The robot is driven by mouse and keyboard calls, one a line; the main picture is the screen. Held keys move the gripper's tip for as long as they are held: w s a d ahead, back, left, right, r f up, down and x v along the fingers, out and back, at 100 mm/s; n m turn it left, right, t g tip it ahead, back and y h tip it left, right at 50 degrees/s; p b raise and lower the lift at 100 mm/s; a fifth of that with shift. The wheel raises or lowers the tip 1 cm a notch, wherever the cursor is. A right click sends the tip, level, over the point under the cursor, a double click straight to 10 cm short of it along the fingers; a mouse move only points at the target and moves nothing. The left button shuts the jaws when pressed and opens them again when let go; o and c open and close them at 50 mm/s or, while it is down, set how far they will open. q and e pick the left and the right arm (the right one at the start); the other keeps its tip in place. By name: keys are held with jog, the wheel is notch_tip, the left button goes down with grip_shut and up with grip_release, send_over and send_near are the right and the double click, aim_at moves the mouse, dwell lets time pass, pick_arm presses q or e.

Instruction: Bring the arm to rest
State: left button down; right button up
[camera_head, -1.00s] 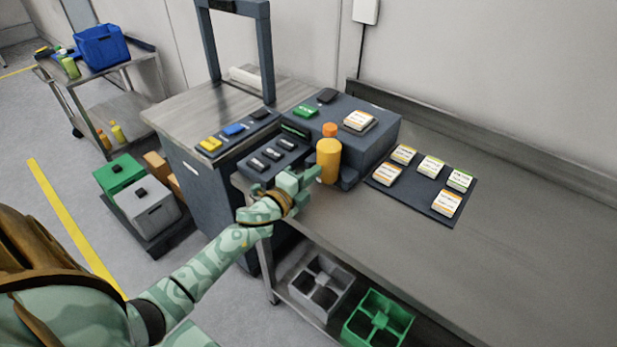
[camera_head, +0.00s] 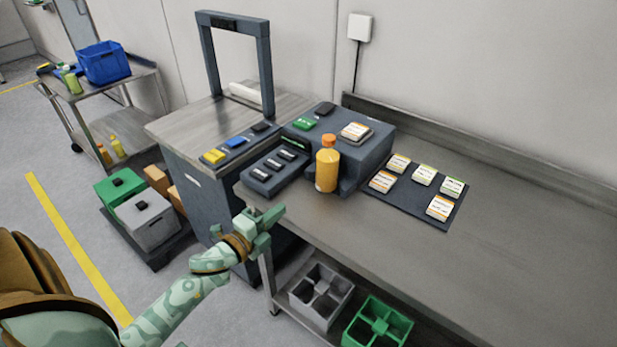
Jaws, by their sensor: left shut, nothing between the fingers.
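My left gripper (camera_head: 268,220) is shut and empty. It hangs in front of the near left edge of the steel bench (camera_head: 430,260), below the small dark button panel. Its arm comes in from the lower left of the view. The orange bottle (camera_head: 326,170) stands upright on the bench beside the dark filler unit (camera_head: 368,158), apart from my gripper. My right gripper is not in view.
A dark mat (camera_head: 408,203) with several labelled cards lies on the bench. A dark frame (camera_head: 268,75) stands on the cabinet behind. Grey (camera_head: 312,311) and green (camera_head: 366,337) crates sit on the lower shelf.

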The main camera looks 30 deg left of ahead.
pick_arm(q)
jog(key=shift+s, duration=0.1)
jog(key=s+a+f+n+g+y, duration=0.1)
jog(key=s+a+f+n+g, duration=0.15)
jog(key=f, duration=0.35)
jog(key=s+a+f+n+g+y, duration=0.1)
jog(key=f+n+y, duration=0.1)
jog(key=f+n, duration=0.3)
jog(key=s+d+f+n+g, duration=0.1)
jog(key=s+f+n+g, duration=0.15)
jog(key=s+f, duration=0.55)
jog(key=s+d+f+n+g, duration=0.2)
jog(key=s+f+g, duration=0.25)
jog(key=f, duration=0.75)
jog(key=s+d+f+n+g, duration=0.1)
jog(key=s+d+f+g, duration=0.2)
jog(key=s, duration=1.2)
jog(key=s+d+f+n+g+h, duration=0.1)
jog(key=s+d+f+g, duration=0.3)
jog(key=s+d+f, duration=0.4)
jog(key=s+n, duration=0.1)
jog(key=s, duration=0.6)
jog(key=shift+f+n, duration=0.3)
jog(key=shift+f, duration=0.1)
